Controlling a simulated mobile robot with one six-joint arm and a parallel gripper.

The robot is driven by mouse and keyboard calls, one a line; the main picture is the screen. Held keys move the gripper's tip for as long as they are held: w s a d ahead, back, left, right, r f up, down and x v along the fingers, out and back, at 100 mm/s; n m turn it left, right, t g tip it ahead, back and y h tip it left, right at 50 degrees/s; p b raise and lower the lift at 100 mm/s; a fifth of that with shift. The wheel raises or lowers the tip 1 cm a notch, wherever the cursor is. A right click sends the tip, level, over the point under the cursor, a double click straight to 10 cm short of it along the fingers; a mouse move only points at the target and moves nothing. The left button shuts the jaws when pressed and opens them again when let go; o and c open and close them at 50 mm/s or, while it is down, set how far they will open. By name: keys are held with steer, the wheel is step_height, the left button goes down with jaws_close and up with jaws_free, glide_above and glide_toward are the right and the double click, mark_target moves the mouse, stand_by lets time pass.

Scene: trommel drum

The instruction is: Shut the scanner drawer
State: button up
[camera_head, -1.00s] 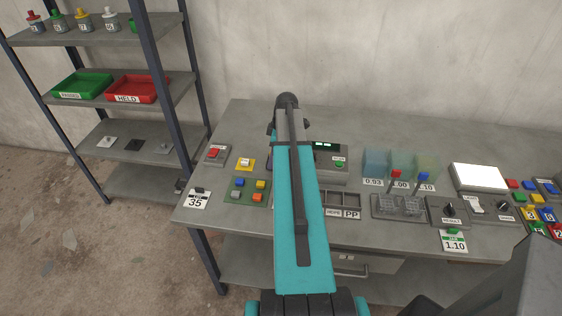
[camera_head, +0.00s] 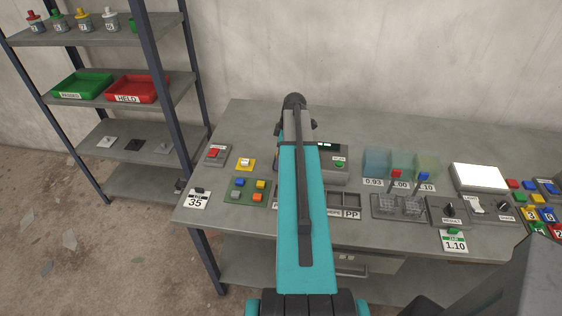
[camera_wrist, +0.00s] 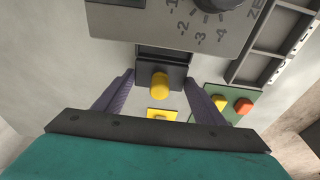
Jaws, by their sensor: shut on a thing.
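In the wrist view the scanner drawer (camera_wrist: 146,72) is a small dark drawer with a yellow knob (camera_wrist: 160,86) on it. It sticks out of a grey housing (camera_wrist: 160,20) with a numbered dial; a dark strip of gap shows between them. In the head view my teal arm hides the gripper and the drawer; part of a grey unit with a green display (camera_head: 335,165) shows to the arm's right.
A pad with coloured buttons (camera_head: 247,190), a yellow button box (camera_head: 245,164) and a card reading 35 (camera_head: 196,199) lie left of my arm. Tinted clear blocks (camera_head: 401,163), levers and a white panel (camera_head: 480,177) stand to the right. The back of the bench is clear.

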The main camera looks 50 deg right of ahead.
steer(key=shift+s+d+f, duration=0.1)
steer(key=shift+s+d, duration=0.2)
steer(key=shift+s, duration=0.35)
steer(key=shift+s+d+r, duration=0.1)
steer(key=shift+s+d, duration=0.25)
steer(key=shift+s, duration=0.25)
steer(key=shift+s+d+f, duration=0.1)
steer(key=shift+s+d, duration=0.2)
steer(key=shift+s, duration=0.35)
steer(key=o, duration=0.5)
steer(key=shift+o, duration=0.2)
steer(key=shift+w+d+r, duration=0.1)
steer(key=shift+r, duration=0.1)
step_height(320, 180, up, 7)
steer(key=p, duration=0.3)
stand_by(0.7)
steer(key=shift+w+f, duration=0.1)
stand_by(0.4)
